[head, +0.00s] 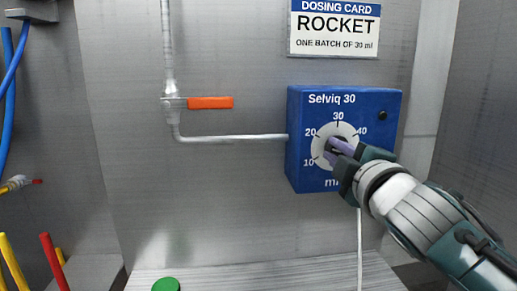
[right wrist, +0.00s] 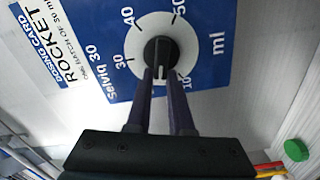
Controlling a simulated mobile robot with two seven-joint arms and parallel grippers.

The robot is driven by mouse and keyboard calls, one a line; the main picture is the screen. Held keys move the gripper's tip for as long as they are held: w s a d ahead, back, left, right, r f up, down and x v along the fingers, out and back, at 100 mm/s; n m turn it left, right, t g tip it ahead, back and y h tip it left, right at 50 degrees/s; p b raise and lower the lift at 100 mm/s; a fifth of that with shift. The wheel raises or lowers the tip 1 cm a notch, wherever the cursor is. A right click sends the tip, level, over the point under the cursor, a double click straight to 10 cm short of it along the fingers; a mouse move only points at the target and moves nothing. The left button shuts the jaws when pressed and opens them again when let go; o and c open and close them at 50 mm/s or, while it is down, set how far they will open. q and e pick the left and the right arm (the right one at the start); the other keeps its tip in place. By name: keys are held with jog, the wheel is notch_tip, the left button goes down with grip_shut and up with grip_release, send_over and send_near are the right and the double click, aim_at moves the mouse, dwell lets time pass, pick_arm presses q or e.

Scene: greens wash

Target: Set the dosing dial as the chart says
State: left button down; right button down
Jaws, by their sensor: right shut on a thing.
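The blue dosing box (head: 296,168), labelled "Selviq 30", hangs on the steel wall in the head view. Its white dial face (head: 320,144) shows 10, 20, 30 and 40 ml; the right wrist view (right wrist: 191,47) also shows 50. My right gripper (head: 337,149) is shut on the black dial knob (right wrist: 160,49), one purple finger on each side. The fingers hide part of the scale, and I cannot clearly read the knob's setting. The dosing card (head: 335,28) above reads "ROCKET, one batch of 30 ml". My left gripper is out of view.
An orange valve handle (head: 210,103) sits on the pipe left of the box. A green round thing (head: 166,285) stands on the ribbed surface (head: 250,272) below. Blue hoses (head: 9,85) and red and yellow bars are at the far left.

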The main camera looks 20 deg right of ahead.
jog(key=shift+d+f+n+b, duration=0.15)
jog(key=shift+f+n, duration=0.15)
jog(key=shift+n, duration=1.25)
jog(key=shift+a+f+n+b, duration=0.1)
jog(key=shift+f+n+b, duration=0.15)
jog(key=shift+n, duration=1.25)
jog(key=shift+d+f+n+b, duration=0.1)
jog(key=shift+f+n, duration=0.2)
jog(key=shift+n, duration=1.25)
jog(key=c, duration=0.8)
grip_release()
jog(key=v, duration=1)
